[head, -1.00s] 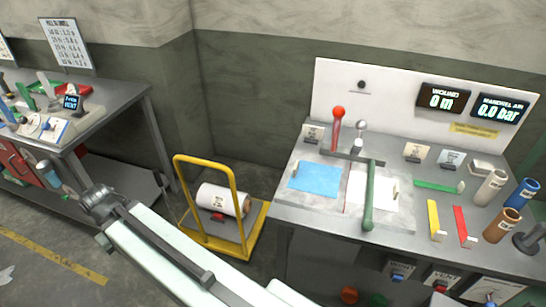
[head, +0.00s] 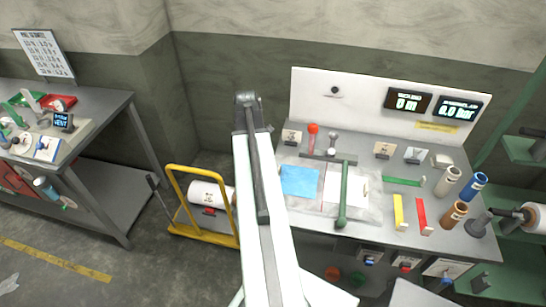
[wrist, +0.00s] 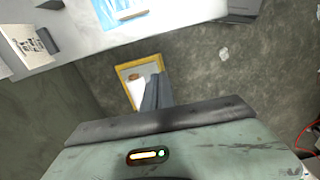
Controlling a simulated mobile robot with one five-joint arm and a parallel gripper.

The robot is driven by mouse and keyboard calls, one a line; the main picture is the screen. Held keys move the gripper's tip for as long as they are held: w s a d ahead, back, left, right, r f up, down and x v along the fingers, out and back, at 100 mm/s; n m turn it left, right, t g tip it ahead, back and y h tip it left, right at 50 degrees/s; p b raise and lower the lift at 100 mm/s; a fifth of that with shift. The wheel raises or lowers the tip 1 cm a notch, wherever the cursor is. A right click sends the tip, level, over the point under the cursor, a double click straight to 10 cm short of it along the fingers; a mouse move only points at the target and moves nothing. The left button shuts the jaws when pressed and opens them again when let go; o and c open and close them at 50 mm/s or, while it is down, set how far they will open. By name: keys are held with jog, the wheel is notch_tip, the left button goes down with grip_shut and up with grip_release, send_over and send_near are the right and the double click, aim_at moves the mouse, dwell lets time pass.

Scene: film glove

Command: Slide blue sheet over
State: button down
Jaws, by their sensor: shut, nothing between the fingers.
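The blue sheet (head: 299,181) lies flat on the left part of the grey workbench (head: 385,240). It also shows at the top of the wrist view (wrist: 112,10). A white sheet (head: 357,196) lies to its right, with a green bar (head: 343,195) across it. A red-knobbed lever (head: 313,130) stands behind the blue sheet. My gripper (head: 247,100) is at the far end of my raised arm, left of the bench and apart from the blue sheet. It is shut and empty, and its fingers show in the wrist view (wrist: 155,92).
A yellow cart (head: 200,233) with a white roll (head: 208,193) stands left of the bench. Coloured blocks and cylinders stand on the bench's right side. Another bench (head: 105,120) is at far left, and a green rack (head: 515,245) at right.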

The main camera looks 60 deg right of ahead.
jog(key=s+d+r, duration=0.2)
jog(key=s+d, duration=0.1)
jog(key=s, duration=0.1)
jog(key=s+f+b, duration=0.1)
jog(key=f+b, duration=0.2)
jog(key=s+d+f+b, duration=0.1)
jog(key=f+b, duration=0.2)
jog(key=f, duration=0.1)
jog(key=s+f+b, duration=0.1)
jog(key=f+b, duration=0.2)
jog(key=shift+d+f+b, duration=0.15)
jog(key=shift+f+b, duration=0.15)
jog(key=shift+b, duration=0.05)
jog(key=shift+s+d, duration=0.15)
jog(key=shift+s, duration=0.1)
jog(key=shift+s, duration=0.1)
